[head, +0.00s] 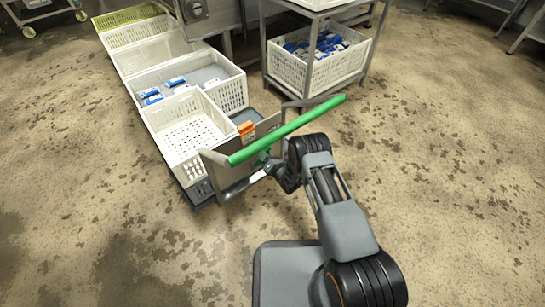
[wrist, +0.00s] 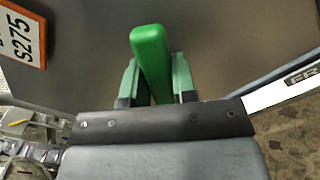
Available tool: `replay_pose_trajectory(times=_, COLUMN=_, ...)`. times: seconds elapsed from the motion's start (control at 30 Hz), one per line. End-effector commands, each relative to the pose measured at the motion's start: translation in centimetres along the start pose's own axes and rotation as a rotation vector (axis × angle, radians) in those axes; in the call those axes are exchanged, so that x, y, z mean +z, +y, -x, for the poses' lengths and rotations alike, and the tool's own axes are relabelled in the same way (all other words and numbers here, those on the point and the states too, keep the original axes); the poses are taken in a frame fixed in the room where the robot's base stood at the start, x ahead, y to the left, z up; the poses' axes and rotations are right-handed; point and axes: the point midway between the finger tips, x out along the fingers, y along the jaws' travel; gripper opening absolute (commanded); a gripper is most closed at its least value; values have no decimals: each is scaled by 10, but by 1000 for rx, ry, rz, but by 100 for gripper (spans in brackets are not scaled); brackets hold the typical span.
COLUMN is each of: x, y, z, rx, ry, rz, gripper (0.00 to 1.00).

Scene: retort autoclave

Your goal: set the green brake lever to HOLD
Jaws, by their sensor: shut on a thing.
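The green brake lever (head: 290,130) is a long bar that slants up to the right across the cart's handle end in the head view. In the wrist view its end (wrist: 150,55) stands between my two fingers. My gripper (wrist: 156,88) is shut on the lever, with one finger on each side. In the head view my gripper (head: 268,164) is small and partly hidden by the lever. A plate at the right of the wrist view shows the letters "FR" (wrist: 304,75), cut off by the frame edge. I cannot read a HOLD mark.
A metal stand (head: 268,62) holds another crate at upper right. The floor at right is clear.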

Motion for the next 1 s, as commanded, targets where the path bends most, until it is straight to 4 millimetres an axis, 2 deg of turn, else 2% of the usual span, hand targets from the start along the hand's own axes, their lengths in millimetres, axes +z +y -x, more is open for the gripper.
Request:
replay_pose_trajectory(times=0.03, x=-5, y=7, z=-4, rx=16, ry=14, rz=11, gripper=0)
replay_pose_trajectory(times=0.2, x=-8, y=12, z=-6, rx=22, ry=19, rz=35, gripper=0)
replay_pose_trajectory(times=0.63, x=-8, y=12, z=-5, rx=22, ry=20, rz=43, gripper=0)
replay_pose_trajectory(times=0.67, x=-8, y=12, z=-5, rx=22, ry=20, rz=43, gripper=28)
replay_pose_trajectory(times=0.9, x=-5, y=8, z=-3, rx=14, ry=12, rz=40, gripper=51)
replay_pose_trajectory(times=1.0, x=-4, y=7, z=-3, rx=11, ry=10, rz=39, gripper=51)
